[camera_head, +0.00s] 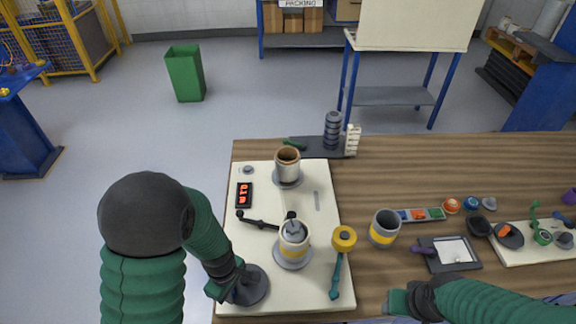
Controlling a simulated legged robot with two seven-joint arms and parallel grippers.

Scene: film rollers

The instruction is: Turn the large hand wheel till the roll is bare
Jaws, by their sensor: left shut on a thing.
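A light board (285,303) on the wooden table carries two upright rollers. The back roller (288,163) has a brown top and a pale side and stands on a grey disc. The front roller (294,240) is white with yellow bands, on a grey flange. A dark grey round hand wheel (257,289) lies at the board's front left corner. My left gripper (238,287) reaches down onto the wheel and is shut at it; its fingers hide the held part. My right gripper (400,302) is at the table's front edge, away from the board; its jaws are unclear.
A dark arm (262,223) lies between the rollers, near a red-lit display (244,195). A yellow knob with a teal lever (341,258) is at the right. A grey-yellow cup (384,228), a tray (450,254) and small parts stand further right. The table's back right is clear.

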